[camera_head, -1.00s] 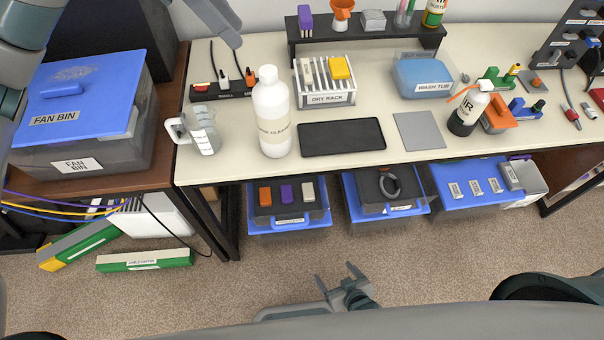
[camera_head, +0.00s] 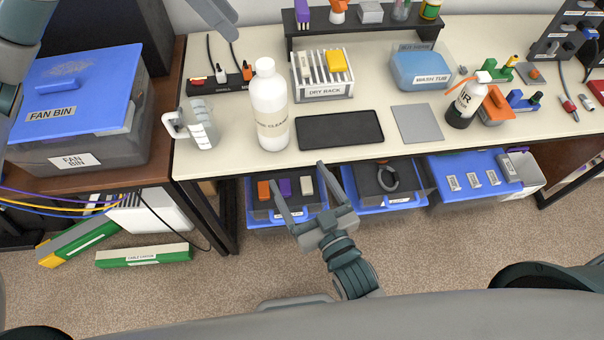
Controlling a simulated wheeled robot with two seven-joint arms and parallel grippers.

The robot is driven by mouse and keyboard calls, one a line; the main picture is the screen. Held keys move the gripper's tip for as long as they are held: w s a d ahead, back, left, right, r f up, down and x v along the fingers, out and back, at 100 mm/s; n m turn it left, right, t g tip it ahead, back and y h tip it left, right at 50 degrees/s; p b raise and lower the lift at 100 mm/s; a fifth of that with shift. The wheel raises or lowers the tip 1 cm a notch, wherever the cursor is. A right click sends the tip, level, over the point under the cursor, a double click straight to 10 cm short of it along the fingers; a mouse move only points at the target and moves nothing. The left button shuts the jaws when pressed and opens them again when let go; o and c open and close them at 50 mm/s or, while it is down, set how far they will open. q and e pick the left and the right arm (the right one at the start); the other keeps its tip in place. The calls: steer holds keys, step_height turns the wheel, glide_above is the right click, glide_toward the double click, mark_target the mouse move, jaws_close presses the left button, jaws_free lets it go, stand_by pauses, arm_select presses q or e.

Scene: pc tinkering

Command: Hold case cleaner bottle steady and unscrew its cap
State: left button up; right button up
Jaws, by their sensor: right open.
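The white case cleaner bottle (camera_head: 270,105) stands upright on the table, left of the black mat. Its white cap (camera_head: 264,66) is on top. My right gripper (camera_head: 298,174) is open and empty in front of the table's front edge, below and slightly right of the bottle, with its fingers pointing toward the table. Part of my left gripper (camera_head: 217,18) shows at the top edge, behind and left of the bottle and apart from it. Most of it is out of frame, so its opening is hidden.
A measuring jug (camera_head: 203,125) stands close left of the bottle. The drying rack (camera_head: 324,88) is behind it to the right, and a black mat (camera_head: 340,129) lies to its right. A power strip (camera_head: 219,86) and a raised shelf (camera_head: 365,24) are further back. Blue bins (camera_head: 285,222) sit under the table.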

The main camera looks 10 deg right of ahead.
mark_target(271, 119)
step_height(271, 119, up, 3)
steer(key=shift+s+r+t, duration=0.1)
steer(key=shift+t, duration=0.2)
steer(key=x, duration=1.7)
steer(key=shift+c, duration=0.6)
steer(key=c, duration=1.1)
steer(key=shift+c, duration=0.2)
